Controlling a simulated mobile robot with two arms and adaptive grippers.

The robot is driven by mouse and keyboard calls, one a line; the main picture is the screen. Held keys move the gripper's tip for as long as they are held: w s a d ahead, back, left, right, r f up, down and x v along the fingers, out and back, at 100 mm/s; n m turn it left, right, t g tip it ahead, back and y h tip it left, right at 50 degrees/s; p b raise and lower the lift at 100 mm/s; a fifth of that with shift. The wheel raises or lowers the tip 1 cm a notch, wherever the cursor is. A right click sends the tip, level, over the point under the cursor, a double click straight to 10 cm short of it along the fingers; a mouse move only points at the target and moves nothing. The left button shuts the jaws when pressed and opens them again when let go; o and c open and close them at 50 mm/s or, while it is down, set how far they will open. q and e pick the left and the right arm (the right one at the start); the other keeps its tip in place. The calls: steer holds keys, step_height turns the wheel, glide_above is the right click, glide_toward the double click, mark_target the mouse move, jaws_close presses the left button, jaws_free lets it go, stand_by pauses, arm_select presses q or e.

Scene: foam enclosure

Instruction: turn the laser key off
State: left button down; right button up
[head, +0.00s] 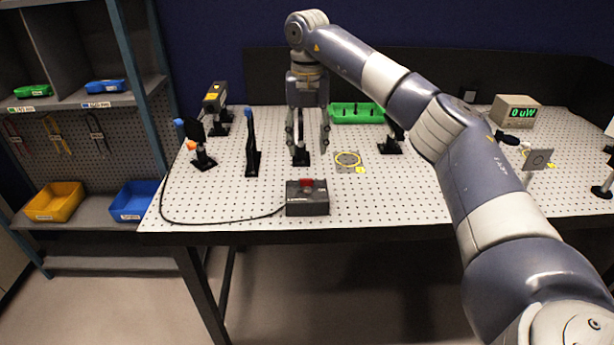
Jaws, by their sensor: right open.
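A dark grey box (307,204) with a red part (307,183) on its top sits near the front edge of the optical table. I take it for the laser's key box; the key and its position are too small to make out. A black cable (225,221) runs from it to the left. My right gripper (308,143) is open and points down behind the box, apart from it, in front of a post mount. Its fingers are spread with nothing between them. A device with a yellow label (215,97), possibly the laser, stands at the back left. My left gripper is not in view.
Mounted optics, including a blue-topped post (251,145), stand on the perforated table (400,205). A green tray (356,113) lies at the back, and a meter reading "0 uW" (515,111) at the right. Shelves with yellow (54,202) and blue bins (133,202) stand left.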

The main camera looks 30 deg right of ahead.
mark_target(307, 179)
step_height(307, 179, down, 11)
steer(key=shift+r+p, duration=0.2)
steer(key=shift+p, duration=0.6)
steer(key=c, duration=1.1)
